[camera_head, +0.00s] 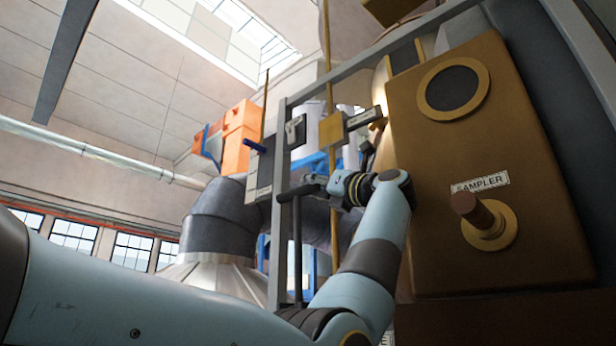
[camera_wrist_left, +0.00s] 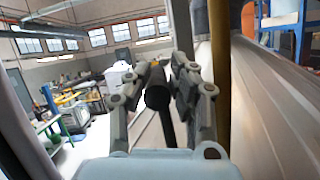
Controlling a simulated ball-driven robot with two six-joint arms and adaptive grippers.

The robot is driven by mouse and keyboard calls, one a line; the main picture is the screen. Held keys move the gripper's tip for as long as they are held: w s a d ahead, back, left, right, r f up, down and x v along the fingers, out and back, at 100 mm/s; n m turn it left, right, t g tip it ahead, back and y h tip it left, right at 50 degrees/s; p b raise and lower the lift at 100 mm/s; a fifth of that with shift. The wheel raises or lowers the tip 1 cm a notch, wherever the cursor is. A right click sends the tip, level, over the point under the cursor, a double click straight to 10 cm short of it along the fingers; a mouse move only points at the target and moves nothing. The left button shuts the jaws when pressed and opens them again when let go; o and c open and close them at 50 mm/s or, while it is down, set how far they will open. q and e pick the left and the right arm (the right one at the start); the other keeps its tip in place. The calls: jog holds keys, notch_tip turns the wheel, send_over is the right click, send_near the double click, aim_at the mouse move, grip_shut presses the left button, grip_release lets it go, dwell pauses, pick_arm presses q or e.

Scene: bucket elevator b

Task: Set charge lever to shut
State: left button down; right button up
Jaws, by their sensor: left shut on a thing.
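A dark lever (camera_head: 297,245) with a thick round grip stands beside a grey upright post in the head view. I take it for the charge lever, though no readable label on it shows. My left gripper (camera_head: 322,186) reaches it from the right and is shut on its grip end. In the left wrist view the lever's dark round end (camera_wrist_left: 157,88) sits between the two fingers of the left gripper (camera_wrist_left: 158,78), with its rod running down behind. The fingers partly hide the grip. My right gripper is not in view.
A brown panel (camera_head: 430,190) with a SAMPLER label (camera_head: 480,184) and a knob (camera_head: 478,218) stands close on the right. A grey post (camera_head: 280,190) and a dark box with a blue handle (camera_head: 255,147) are just left of the lever. A large duct (camera_head: 215,220) stands behind.

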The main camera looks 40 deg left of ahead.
pick_arm(q)
jog(key=shift+w+f+m, duration=0.3)
jog(key=shift+w+f, duration=0.1)
jog(key=shift+f, duration=0.3)
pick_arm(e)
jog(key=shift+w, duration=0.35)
pick_arm(q)
jog(key=c, duration=1.2)
grip_release()
jog(key=shift+w+d, duration=0.1)
jog(key=shift+w, duration=0.05)
jog(key=shift+c, duration=0.2)
jog(key=shift+o, duration=0.8)
jog(key=shift+w, duration=0.2)
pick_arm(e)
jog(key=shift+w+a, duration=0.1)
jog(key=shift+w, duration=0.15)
pick_arm(q)
jog(key=shift+s+r, duration=0.2)
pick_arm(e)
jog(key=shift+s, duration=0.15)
pick_arm(q)
jog(key=v, duration=0.7)
jog(key=shift+d, duration=0.2)
